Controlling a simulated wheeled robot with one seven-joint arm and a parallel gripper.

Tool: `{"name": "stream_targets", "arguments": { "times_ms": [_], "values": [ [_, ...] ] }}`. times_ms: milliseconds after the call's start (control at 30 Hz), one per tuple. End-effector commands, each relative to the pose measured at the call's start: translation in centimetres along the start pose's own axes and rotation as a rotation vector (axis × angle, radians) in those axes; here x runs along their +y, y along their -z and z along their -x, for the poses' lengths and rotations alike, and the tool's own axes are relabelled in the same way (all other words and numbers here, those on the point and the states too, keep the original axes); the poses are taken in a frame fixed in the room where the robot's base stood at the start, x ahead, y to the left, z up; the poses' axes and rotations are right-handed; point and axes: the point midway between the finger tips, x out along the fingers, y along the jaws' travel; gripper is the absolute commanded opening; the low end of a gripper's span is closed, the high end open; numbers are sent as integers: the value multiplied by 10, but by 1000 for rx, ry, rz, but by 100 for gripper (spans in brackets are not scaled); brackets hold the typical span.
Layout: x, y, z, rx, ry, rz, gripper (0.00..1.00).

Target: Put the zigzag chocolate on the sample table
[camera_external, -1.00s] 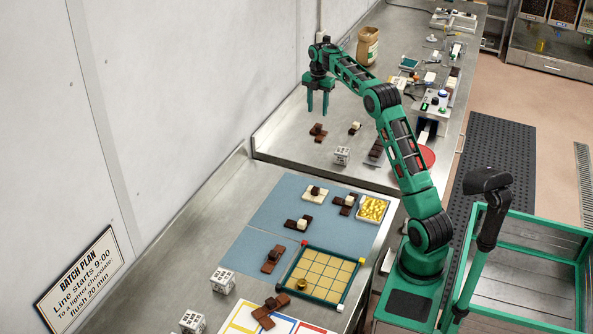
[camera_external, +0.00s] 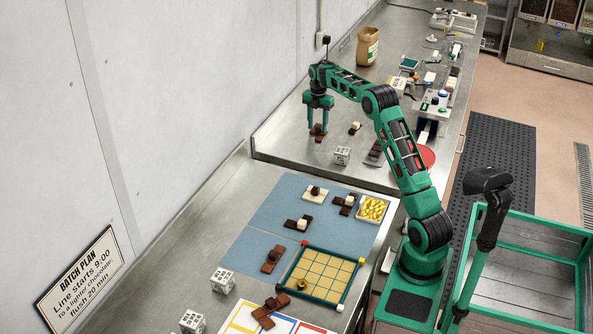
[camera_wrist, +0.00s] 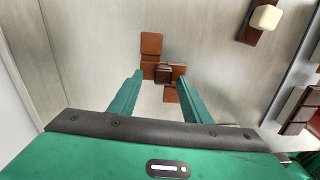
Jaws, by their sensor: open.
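A brown chocolate of stepped, zigzag outline (camera_external: 318,132) lies on the far steel worktop (camera_external: 285,133), left of a small dark chocolate with a cream block. In the wrist view the zigzag chocolate (camera_wrist: 152,46) shows flat square pieces at staggered positions, with a darker raised block in the middle. My gripper (camera_external: 317,124) points down over it, open, with one finger on either side. In the wrist view the open fingertips (camera_wrist: 160,76) flank its middle part; I cannot tell if they touch it. No label shows which surface is the sample table.
A chocolate with a cream block (camera_external: 354,128), a white marked cube (camera_external: 342,155) and a dark bar (camera_external: 375,150) lie to the right. The nearer table holds a blue mat (camera_external: 262,215) with several chocolates and a gridded tray (camera_external: 347,263). The wall is close on the left.

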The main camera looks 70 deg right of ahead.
Motion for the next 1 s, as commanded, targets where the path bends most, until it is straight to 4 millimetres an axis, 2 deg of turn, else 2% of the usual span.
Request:
{"name": "stream_targets", "arguments": {
  "times_ms": [67,200,233,267,667,867,1000],
  "values": [
    [0,0,0,0,0,0,44],
    [0,0,0,0,0,0,10],
    [0,0,0,0,0,0,3],
    [0,0,0,0,0,0,0],
    [0,0,5,-1,-2,0,0],
    [0,-1,21,-2,-2,0,0],
    [1,-1,39,-2,-3,0,0]
  ]
}}
